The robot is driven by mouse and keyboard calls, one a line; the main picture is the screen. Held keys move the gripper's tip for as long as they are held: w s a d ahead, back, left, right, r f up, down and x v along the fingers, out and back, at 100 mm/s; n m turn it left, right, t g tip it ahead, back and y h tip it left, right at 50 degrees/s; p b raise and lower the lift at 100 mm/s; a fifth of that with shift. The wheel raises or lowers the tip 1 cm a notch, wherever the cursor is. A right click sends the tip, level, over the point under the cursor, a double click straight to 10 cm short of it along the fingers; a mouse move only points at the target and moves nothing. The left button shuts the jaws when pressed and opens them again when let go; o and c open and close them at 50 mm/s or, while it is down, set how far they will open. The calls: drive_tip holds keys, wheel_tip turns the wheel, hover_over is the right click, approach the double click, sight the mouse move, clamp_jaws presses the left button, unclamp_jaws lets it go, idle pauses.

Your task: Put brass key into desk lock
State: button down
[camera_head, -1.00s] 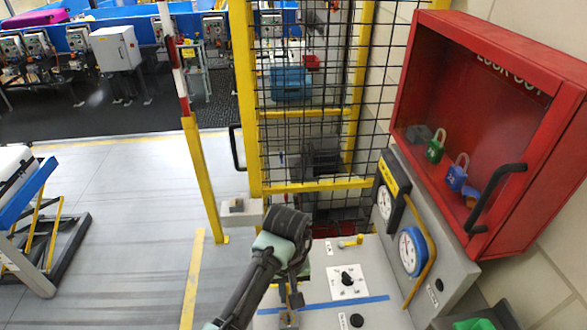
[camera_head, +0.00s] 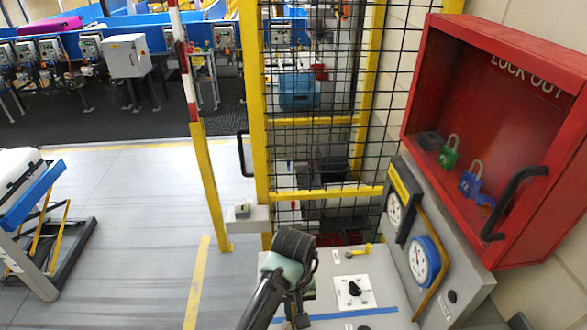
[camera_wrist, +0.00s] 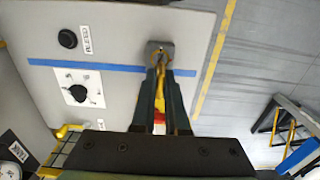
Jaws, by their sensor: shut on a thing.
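In the wrist view, my gripper (camera_wrist: 160,92) is shut on the brass key (camera_wrist: 159,100), which shows as a narrow yellow piece between the fingers with a red part below it. The desk lock (camera_wrist: 160,50) is a small grey block on the grey desk panel, at the end of a blue stripe. The key's tip is at or very close to the lock; I cannot tell whether it is inside. In the head view, my gripper is largely hidden behind my wrist, and the lock is out of frame.
The desk panel holds a black rotary switch (camera_head: 353,290), a small yellow lever (camera_head: 358,251) and gauges (camera_head: 425,261). A red lockout box (camera_head: 500,130) hangs at right. A yellow-framed mesh fence (camera_head: 318,193) stands behind. Open floor (camera_head: 130,220) lies left.

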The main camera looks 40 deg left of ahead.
sight(294, 310)
drive_tip(key=shift+f, duration=0.7)
drive_tip(key=shift+p, duration=0.55)
idle(1.3)
drive_tip(key=shift+f+b, duration=1.15)
drive_tip(key=shift+f, duration=0.65)
drive_tip(key=c, duration=0.8)
unclamp_jaws()
drive_tip(key=shift+c, duration=0.2)
wheel_tip(294, 310, up, 12)
drive_tip(key=shift+f+b, duration=0.1)
drive_tip(key=shift+b, duration=0.3)
drive_tip(key=shift+r+p, duration=0.5)
drive_tip(key=shift+r, duration=0.2)
